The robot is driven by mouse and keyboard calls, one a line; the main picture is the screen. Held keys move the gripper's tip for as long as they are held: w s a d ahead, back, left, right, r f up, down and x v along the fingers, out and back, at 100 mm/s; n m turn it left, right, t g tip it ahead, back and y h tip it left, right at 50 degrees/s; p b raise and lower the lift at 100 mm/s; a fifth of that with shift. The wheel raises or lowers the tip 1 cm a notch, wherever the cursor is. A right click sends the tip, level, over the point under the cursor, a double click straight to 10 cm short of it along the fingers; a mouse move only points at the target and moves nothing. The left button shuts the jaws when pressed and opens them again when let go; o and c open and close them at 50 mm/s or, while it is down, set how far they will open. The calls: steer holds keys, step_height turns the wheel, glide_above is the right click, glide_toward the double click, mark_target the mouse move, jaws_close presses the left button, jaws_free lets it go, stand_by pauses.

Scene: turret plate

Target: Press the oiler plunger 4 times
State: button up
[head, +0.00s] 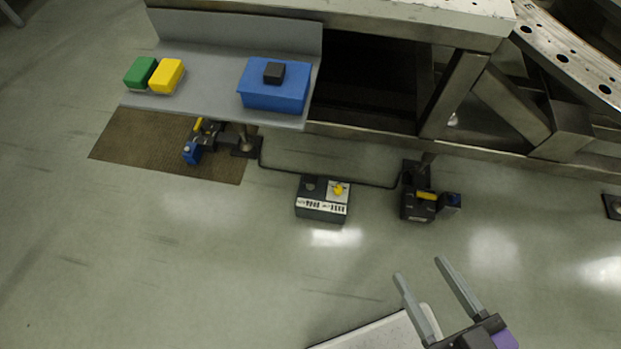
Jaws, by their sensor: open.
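A blue box (272,95) with a black block (274,72) on its top stands at the right end of a grey shelf (215,108). The black block looks like the plunger of an oiler, but no label shows. It stands up from the blue top; I cannot tell how far it can travel. My gripper (419,268) is at the lower right, open and empty, its two grey fingers pointing up and left. It is well apart from the blue box.
Green (141,72) and yellow (167,76) blocks lie at the shelf's left. A dark box (322,212) with a yellow knob stands on the floor, a cable beside it. Black clamp-like devices (418,205) flank it. A brown mat (125,140) lies left.

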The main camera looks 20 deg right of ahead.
jaws_close()
stand_by(1.8)
